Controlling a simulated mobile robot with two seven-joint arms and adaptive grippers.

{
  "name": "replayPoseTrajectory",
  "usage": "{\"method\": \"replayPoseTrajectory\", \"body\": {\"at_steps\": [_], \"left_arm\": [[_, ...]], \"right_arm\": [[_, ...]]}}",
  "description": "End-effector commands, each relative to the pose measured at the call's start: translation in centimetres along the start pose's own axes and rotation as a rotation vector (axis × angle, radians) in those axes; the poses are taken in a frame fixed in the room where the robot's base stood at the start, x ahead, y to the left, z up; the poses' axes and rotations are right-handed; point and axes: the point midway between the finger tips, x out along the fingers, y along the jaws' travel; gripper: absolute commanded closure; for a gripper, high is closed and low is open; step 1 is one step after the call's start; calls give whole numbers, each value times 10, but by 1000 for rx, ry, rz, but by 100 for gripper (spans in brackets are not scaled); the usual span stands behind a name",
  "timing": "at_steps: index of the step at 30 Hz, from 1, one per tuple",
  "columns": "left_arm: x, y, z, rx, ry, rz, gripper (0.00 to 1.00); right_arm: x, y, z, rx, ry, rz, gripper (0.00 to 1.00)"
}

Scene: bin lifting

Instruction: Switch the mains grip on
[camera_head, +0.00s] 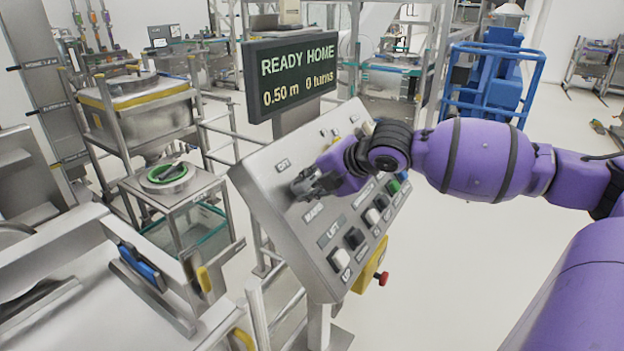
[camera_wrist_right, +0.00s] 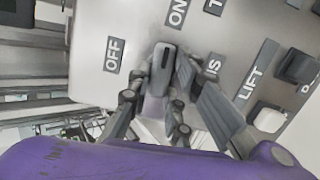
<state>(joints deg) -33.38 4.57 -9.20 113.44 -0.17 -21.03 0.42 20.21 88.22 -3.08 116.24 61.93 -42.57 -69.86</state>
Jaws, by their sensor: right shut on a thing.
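The mains grip (camera_wrist_right: 163,60) is a grey rotary handle with a dark slot, in the upper middle of the right wrist view. Its slotted end points between the OFF label (camera_wrist_right: 114,54) and the ON label (camera_wrist_right: 178,12). My right gripper (camera_head: 311,184) is at the upper left of the sloped control panel (camera_head: 262,200), above the MAINS label (camera_head: 313,212). Its fingers are shut on the mains grip, one on each side. In the head view the hand hides most of the grip. My left gripper is out of view.
A display (camera_head: 292,75) above the panel reads READY HOME, 0.50 m, 0 turns. LIFT buttons (camera_head: 341,259) sit below the hand on the panel. A red knob (camera_head: 382,278) on a yellow box is at its lower right. Open floor lies to the right.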

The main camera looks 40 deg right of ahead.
Motion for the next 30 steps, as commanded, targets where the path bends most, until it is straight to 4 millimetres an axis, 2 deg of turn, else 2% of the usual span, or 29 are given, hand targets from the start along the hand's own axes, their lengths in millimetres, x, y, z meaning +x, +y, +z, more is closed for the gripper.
{"method": "replayPoseTrajectory", "body": {"at_steps": [9, 22, 23, 24, 27, 30], "left_arm": [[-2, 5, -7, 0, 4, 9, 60], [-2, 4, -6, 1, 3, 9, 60], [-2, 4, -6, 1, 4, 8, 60], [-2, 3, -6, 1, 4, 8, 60], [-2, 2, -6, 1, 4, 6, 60], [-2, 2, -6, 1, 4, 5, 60]], "right_arm": [[0, 1, 0, 91, 1, -12, 100], [0, 0, 0, 102, 1, -15, 100], [0, 0, 0, 102, 1, -15, 79], [0, 0, 0, 102, 2, -15, 74], [0, 0, 0, 101, 1, -15, 62], [0, 0, 0, 100, 1, -15, 62]]}}
